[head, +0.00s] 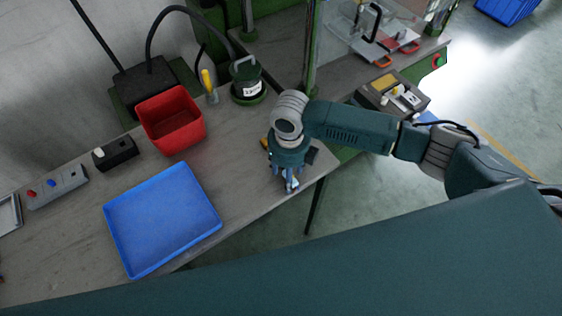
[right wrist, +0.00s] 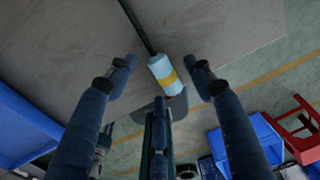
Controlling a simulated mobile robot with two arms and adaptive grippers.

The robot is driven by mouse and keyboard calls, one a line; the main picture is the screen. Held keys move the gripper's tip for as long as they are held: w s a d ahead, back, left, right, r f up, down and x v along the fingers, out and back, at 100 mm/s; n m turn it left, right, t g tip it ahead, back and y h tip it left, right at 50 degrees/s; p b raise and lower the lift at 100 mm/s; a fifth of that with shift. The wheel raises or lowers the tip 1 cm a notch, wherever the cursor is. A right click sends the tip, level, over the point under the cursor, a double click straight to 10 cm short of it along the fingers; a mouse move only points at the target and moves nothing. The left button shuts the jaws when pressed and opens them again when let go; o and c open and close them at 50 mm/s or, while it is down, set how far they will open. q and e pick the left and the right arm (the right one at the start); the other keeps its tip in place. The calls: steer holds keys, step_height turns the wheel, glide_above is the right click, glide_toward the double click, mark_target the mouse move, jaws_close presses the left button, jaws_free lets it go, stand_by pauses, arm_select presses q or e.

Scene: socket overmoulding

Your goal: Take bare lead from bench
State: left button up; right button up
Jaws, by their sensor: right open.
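The bare lead shows in the right wrist view as a light blue cylinder with a yellow band (right wrist: 165,75) and a dark cable running up from it. It lies on the bench near the bench's edge. My right gripper (right wrist: 159,64) is open, with a finger on either side of the cylinder and gaps on both sides. In the head view my right gripper (head: 289,186) points down over the bench's front right corner and mostly hides the lead. My left gripper is in neither view.
A blue tray (head: 128,238) lies left of the gripper on the bench (head: 235,185). A red bin (head: 172,122), a green pot (head: 247,82), a yellow-handled tool (head: 208,82) and a black box (head: 115,153) stand farther back. Open floor lies beyond the front edge.

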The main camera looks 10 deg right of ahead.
steer(key=shift+f, duration=0.4)
steer(key=c, duration=1.3)
steer(key=shift+o, duration=0.2)
